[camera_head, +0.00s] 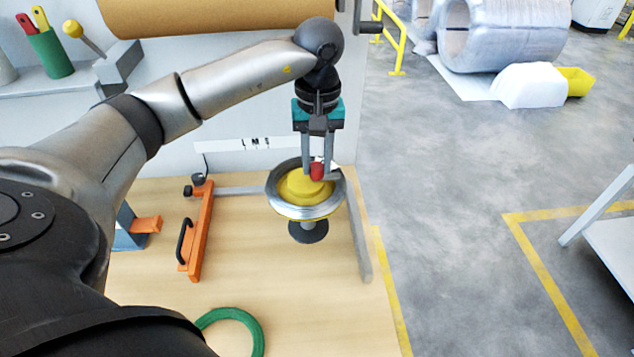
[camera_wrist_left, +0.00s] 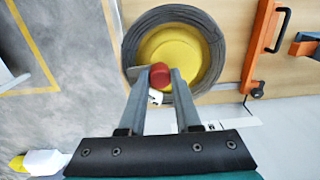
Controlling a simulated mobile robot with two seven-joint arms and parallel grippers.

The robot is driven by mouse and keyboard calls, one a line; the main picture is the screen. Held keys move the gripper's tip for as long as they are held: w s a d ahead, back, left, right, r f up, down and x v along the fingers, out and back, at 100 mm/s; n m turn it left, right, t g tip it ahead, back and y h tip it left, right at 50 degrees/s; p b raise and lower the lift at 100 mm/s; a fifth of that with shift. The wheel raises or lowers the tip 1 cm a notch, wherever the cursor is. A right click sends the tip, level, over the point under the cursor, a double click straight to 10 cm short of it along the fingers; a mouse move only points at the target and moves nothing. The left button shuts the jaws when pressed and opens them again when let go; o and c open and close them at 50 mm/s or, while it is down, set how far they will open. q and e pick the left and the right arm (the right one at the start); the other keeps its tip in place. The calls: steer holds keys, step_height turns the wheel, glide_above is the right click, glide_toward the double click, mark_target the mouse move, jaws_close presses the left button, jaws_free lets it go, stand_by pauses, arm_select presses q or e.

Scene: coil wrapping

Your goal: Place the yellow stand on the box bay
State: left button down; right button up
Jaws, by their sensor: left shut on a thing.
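A round yellow piece (camera_head: 305,188), which looks like the yellow stand, sits inside a grey metallic coil ring (camera_head: 290,209) above a dark round foot (camera_head: 308,232) on the wooden table. My left gripper (camera_head: 318,172) points down at the right part of this ring. Its fingers are shut on a small red knob (camera_wrist_left: 159,74), in front of the yellow disc (camera_wrist_left: 172,52) in the left wrist view. I cannot tell whether the knob is joined to the yellow piece. A small white piece (camera_wrist_left: 155,97) shows between the fingers. I cannot identify the box bay. My right gripper is not in view.
An orange bar with a black handle (camera_head: 197,235) lies left of the coil. A green ring (camera_head: 233,326) lies at the front. A grey bar (camera_head: 357,230) runs along the table's right side. A strip marked L M S (camera_head: 247,144) is behind. A brown roll (camera_head: 200,15) hangs above.

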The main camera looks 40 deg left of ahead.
mark_target(317, 184)
arm_select(q)
steer(key=shift+w+f, duration=0.1)
steer(key=shift+f, duration=2.8)
steer(key=c, duration=0.6)
jaws_free()
steer(key=shift+f, duration=0.15)
step_height(317, 184, up, 12)
steer(key=shift+d+r, duration=0.1)
